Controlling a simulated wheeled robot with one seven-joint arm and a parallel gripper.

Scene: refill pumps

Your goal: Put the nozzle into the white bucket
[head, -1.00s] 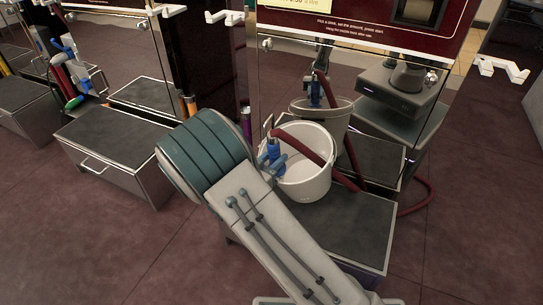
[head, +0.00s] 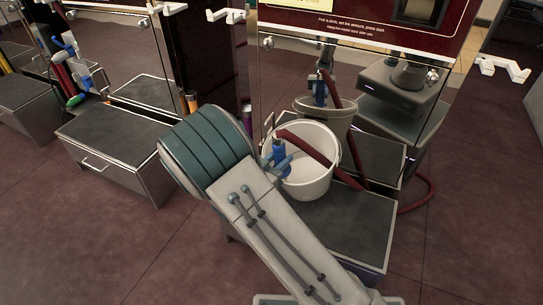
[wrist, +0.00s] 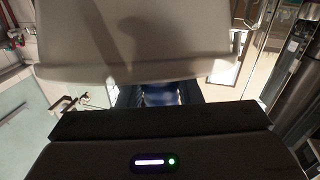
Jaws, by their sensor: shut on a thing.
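The white bucket (head: 318,188) stands upright on a dark-topped step in front of the mirrored pump panel. The blue nozzle (head: 279,151) shows against the bucket's left inner side, near the rim. I cannot tell how far down it reaches. My gripper (wrist: 158,95) is shut on the nozzle, whose blue body shows between the fingers in the wrist view. There the bucket (wrist: 130,45) fills the top as a pale wall with a shadow on it. In the head view my arm hides most of the gripper.
The step (head: 345,230) has bare room right of the bucket. The mirrored panel (head: 385,130) stands close behind and reflects the bucket and nozzle. The hose loops onto the floor at right. Another step (head: 115,140) with a handle stands at left, and white hooks (head: 500,67) stick out at right.

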